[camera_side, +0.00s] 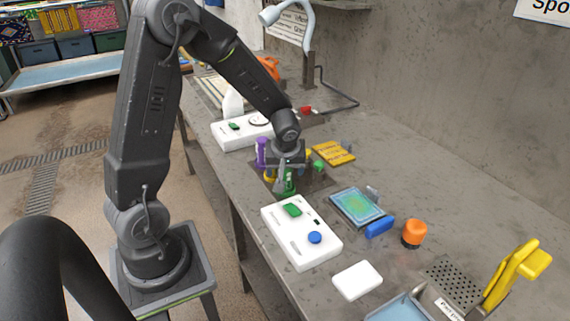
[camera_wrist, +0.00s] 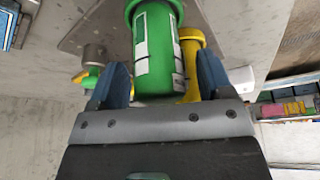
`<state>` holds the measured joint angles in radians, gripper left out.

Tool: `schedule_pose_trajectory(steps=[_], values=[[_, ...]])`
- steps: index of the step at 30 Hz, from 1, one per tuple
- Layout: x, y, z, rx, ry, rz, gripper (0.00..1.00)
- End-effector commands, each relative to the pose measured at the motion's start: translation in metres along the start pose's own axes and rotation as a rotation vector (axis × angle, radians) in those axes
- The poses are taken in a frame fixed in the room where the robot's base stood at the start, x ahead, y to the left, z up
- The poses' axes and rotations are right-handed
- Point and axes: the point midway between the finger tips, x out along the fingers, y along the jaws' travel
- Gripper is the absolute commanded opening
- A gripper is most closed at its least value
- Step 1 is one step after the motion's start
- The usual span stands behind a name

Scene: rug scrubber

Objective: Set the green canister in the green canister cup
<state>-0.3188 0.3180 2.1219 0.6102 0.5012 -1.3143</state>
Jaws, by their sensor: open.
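The green canister (camera_wrist: 153,50) has a white label and fills the middle of the wrist view, between the two blue fingers of my gripper (camera_wrist: 160,66). Gaps show on both sides of it, so my gripper is open around it. In the side view the green canister (camera_side: 288,184) is partly hidden beneath my gripper (camera_side: 286,164), low over the bench. I cannot tell for sure which thing is the green canister cup.
A yellow canister (camera_wrist: 190,62) stands close behind the green one. A purple canister (camera_side: 262,152) is just left of my gripper. A white box (camera_side: 300,240) with green and blue parts lies in front. A yellow card (camera_side: 333,153) and an orange-capped jar (camera_side: 414,233) are to the right.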

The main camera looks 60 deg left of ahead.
Motion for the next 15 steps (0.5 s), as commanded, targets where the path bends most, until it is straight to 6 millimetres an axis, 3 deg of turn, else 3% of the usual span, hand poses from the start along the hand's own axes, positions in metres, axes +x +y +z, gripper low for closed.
schedule_pose_trajectory(steps=[5,15], values=[[-0.017,0.001,-0.001,-0.001,0.004,0.003,0.73],[-0.092,0.001,-0.001,0.000,0.005,0.007,0.73]])
